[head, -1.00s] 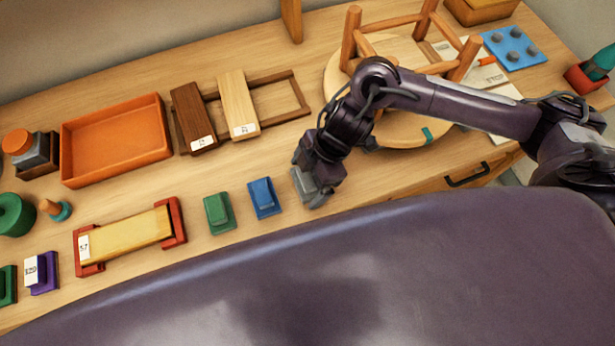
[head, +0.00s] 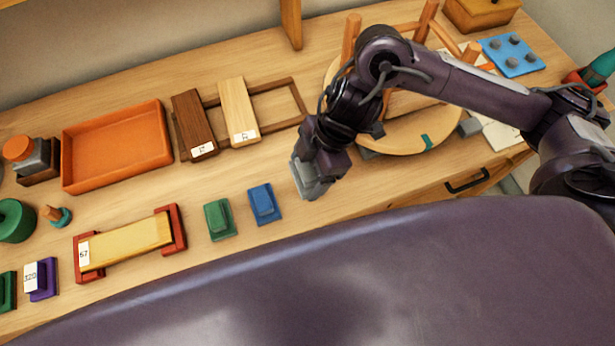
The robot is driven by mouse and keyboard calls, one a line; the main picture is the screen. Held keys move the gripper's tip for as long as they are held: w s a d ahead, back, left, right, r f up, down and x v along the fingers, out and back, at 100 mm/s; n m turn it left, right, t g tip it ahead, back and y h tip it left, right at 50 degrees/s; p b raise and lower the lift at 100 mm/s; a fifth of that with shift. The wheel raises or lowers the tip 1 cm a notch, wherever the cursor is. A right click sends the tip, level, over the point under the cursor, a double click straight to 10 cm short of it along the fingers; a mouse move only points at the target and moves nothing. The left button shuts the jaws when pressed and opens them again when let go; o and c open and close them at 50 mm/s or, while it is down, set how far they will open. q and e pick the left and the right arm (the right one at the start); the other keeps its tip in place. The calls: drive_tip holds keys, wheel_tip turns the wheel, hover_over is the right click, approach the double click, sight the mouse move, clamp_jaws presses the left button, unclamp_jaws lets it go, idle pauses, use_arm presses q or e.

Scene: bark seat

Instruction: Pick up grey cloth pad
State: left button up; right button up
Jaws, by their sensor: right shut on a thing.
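My right gripper (head: 309,182) is above the front part of the bench, just right of the blue block. It points down and is shut on a small grey thing, which I take to be the grey cloth pad (head: 305,181). The pad and the grey fingers are hard to tell apart, and much of the pad is hidden by the gripper. My left gripper is not in view.
Blue (head: 264,203) and green (head: 219,219) blocks lie left of the gripper. An upturned round stool (head: 430,138) stands behind my right arm. An orange tray (head: 117,146) and wooden frame (head: 279,86) lie further back. Bare bench lies between frame and blocks.

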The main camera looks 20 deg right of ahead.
sight(306, 167)
wheel_tip(306, 167, up, 13)
drive_tip(key=p, duration=0.2)
drive_tip(key=shift+r, duration=0.2)
drive_tip(key=o, duration=0.4)
drive_tip(key=shift+c, duration=1.2)
drive_tip(key=shift+w+p, duration=0.1)
drive_tip(key=shift+p, duration=0.25)
